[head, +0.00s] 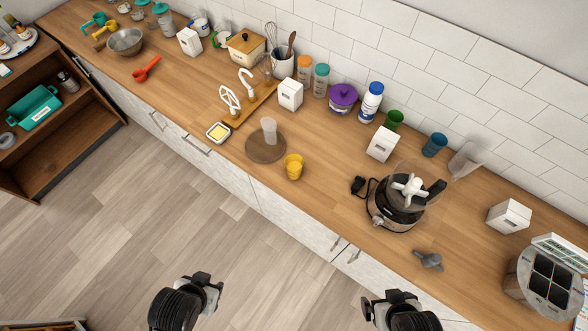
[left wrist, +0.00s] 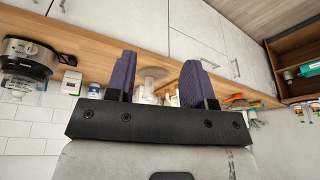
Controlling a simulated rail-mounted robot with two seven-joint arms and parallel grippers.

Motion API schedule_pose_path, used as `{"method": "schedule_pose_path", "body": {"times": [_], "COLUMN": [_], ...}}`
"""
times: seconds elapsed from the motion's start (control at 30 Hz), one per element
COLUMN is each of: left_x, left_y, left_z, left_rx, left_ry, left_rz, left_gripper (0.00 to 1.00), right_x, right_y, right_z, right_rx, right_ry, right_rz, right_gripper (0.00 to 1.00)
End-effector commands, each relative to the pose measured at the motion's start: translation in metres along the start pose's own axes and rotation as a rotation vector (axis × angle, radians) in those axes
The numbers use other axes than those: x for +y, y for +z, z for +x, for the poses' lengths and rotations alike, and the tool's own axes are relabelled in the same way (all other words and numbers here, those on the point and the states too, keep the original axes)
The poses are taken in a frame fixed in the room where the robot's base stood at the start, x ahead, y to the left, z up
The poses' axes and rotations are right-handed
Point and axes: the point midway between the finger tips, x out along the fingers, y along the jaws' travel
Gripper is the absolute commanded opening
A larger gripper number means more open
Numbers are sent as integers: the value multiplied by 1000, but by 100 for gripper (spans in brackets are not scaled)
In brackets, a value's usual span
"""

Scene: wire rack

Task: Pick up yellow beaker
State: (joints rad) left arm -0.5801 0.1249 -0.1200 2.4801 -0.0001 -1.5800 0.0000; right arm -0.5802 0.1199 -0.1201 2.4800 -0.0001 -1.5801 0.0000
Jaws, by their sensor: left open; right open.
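The yellow beaker (head: 294,166) stands upright on the wooden counter in the head view, near its front edge and just right of a round brown mat. My left gripper (head: 206,284) is open and empty, out over the floor in front of the counter, well short of the beaker. In the left wrist view its two purple fingers (left wrist: 160,78) are spread apart, and the counter appears upside down. I cannot make out the beaker clearly there. My right gripper (head: 388,298) is open and empty, also in front of the counter, farther right.
A clear glass (head: 268,131) stands on the brown mat (head: 264,148), left of the beaker. A food processor (head: 400,198) with a black plug stands to the right. White boxes (head: 382,144) and jars line the back. Bare counter lies around the beaker's right side.

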Motion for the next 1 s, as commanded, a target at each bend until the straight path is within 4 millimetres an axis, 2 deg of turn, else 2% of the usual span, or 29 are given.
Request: {"method": "schedule_pose_path", "body": {"times": [0.07,0.53,0.8,0.87,1.0], "left_x": [-1,1,2,2,-4], "left_y": [0,0,-1,-2,-8], "left_z": [0,0,5,13,47], "left_rx": [0,0,5,13,54], "left_ry": [-2,2,5,3,-13], "left_rz": [2,-3,-7,-6,5], "left_gripper": [56,100,100,100,100], "right_x": [0,0,0,0,-2], "right_y": [0,0,2,4,16], "right_z": [0,0,5,13,50], "right_rx": [0,0,0,2,2], "right_ry": [0,0,0,0,0], "right_rz": [0,0,0,0,0], "right_gripper": [100,100,100,100,100]}}
